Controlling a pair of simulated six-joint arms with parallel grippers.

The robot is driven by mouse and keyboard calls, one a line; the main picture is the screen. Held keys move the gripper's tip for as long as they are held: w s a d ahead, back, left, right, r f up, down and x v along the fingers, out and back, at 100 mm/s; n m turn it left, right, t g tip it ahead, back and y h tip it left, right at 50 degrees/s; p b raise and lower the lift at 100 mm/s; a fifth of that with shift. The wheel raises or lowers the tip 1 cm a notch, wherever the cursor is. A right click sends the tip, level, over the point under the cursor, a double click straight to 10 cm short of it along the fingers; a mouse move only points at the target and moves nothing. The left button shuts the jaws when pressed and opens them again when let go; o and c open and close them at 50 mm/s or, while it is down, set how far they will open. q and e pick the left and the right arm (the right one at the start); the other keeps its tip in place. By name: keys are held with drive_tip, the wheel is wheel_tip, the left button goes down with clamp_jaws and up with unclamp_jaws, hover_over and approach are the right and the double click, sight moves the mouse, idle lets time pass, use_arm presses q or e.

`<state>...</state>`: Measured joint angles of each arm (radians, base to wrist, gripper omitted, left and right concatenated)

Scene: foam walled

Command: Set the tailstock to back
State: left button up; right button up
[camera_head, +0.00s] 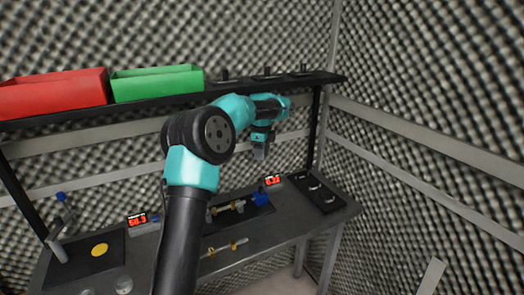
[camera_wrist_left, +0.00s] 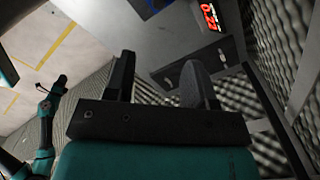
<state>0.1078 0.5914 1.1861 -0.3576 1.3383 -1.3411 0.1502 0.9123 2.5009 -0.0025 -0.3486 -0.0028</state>
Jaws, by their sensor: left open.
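A small lathe-like device lies on the bench in the camera_head view, with brass and grey parts on a dark base and a blue block (camera_head: 262,199) at its right end. It is small and partly behind my arm, so I cannot tell which part is the tailstock or its setting. My left gripper (camera_head: 259,153) hangs above and behind the device, pointing down and apart from it. In the wrist view the two fingers of my left gripper (camera_wrist_left: 160,72) stand apart with nothing between them. My right gripper is not in view.
The bench (camera_head: 285,237) also holds a red-lit display (camera_head: 137,219), another display (camera_head: 272,181), a yellow disc (camera_head: 99,249), a brass-ended rod (camera_head: 225,247) and a black panel (camera_head: 315,191). A shelf above carries a red bin (camera_head: 52,94) and a green bin (camera_head: 157,83). Foam walls surround the bench.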

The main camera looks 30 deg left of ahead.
use_arm(q)
drive_tip(key=shift+r, duration=0.25)
idle(0.3)
